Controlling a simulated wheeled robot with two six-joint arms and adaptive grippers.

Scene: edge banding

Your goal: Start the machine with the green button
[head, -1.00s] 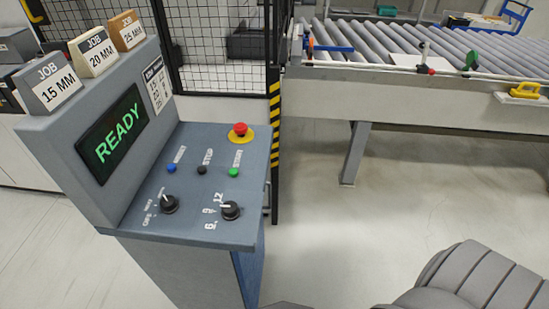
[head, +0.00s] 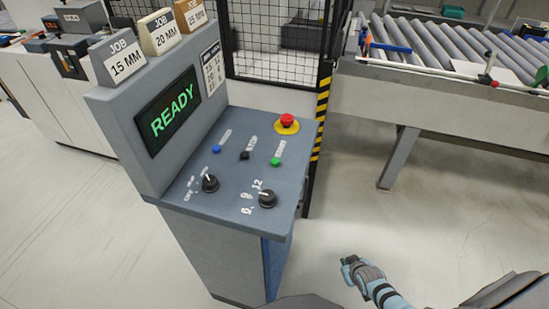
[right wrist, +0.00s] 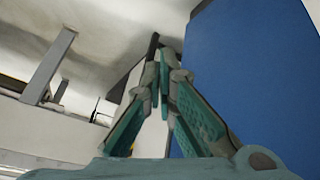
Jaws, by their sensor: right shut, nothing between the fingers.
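The green start button (head: 275,161) sits on the sloped top of the grey-blue control console (head: 225,190), below the red emergency stop (head: 287,122) on its yellow base. The console screen (head: 168,116) reads READY in green. My right gripper (head: 347,262) is low and to the right of the console, apart from it, shut and empty. In the right wrist view its teal fingers (right wrist: 166,75) come together at the tips, with the console's blue side panel (right wrist: 245,70) close on the right. My left gripper is not in view.
A blue button (head: 216,149), a black button (head: 244,155) and two black knobs, left (head: 210,183) and right (head: 267,198), share the panel. A mesh fence with a striped post (head: 321,110) stands behind. A roller conveyor (head: 450,50) is at back right. The floor between is clear.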

